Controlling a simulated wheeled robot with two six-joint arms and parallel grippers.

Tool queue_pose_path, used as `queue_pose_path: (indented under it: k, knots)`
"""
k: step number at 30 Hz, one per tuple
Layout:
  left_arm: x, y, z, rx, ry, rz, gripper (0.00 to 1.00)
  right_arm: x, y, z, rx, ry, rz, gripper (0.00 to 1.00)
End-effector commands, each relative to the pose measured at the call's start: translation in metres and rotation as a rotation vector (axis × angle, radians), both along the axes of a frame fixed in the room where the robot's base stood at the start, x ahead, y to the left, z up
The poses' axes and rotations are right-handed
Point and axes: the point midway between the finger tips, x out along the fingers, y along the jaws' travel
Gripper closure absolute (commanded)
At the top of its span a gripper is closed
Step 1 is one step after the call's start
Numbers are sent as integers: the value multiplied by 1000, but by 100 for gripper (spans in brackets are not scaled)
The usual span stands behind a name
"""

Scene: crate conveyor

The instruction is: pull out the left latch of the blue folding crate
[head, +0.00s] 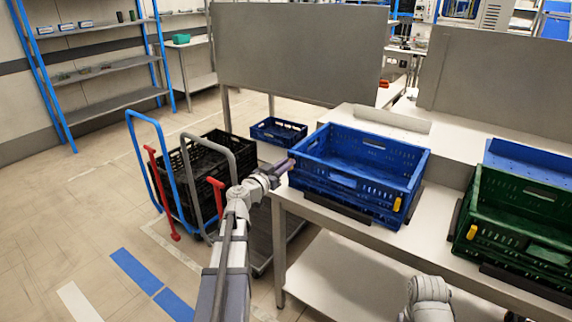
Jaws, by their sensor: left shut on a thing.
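The blue folding crate (375,195) stands upright with its walls up on the grey work table, and it looks empty. My left gripper (289,165) is at the crate's left end, by the upper part of the wall. It is shut on the left latch there, and the gripper hides that latch. A yellow latch (397,205) shows at the right of the crate's front wall. My right arm's grey link shows at the bottom edge, but its gripper is outside the picture.
A green crate (520,225) with a yellow latch stands to the right on the table (440,237). A trolley with black crates (205,165) stands left of the table. Another blue crate (278,132) sits behind it. Open floor lies at the left.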

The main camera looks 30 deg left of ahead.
Motion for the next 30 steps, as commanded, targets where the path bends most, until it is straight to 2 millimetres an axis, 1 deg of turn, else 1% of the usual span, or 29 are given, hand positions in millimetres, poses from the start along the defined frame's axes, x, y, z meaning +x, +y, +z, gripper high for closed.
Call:
queue_pose_path:
  k: [5, 10, 16, 17, 25, 30]
  knots:
    - [-1, 0, 0, 0, 0, 0, 100, 0, 0, 0, 0, 0, 0, 50]
    - [-18, 1, 0, 0, 0, 3, 100, 0, 0, 0, 0, 0, 0, 50]
    - [-16, 2, 0, 0, 0, 1, 100, 0, 0, 0, 0, 0, 0, 50]
    - [-16, 2, 0, 0, 0, 1, 83, 0, 0, 0, 0, 0, 0, 50]
    - [-16, 1, 0, 0, 0, 0, 52, 0, 0, 0, 0, 0, 0, 50]
    - [-16, 1, 0, 0, 0, 0, 52, 0, 0, 0, 0, 0, 0, 50]
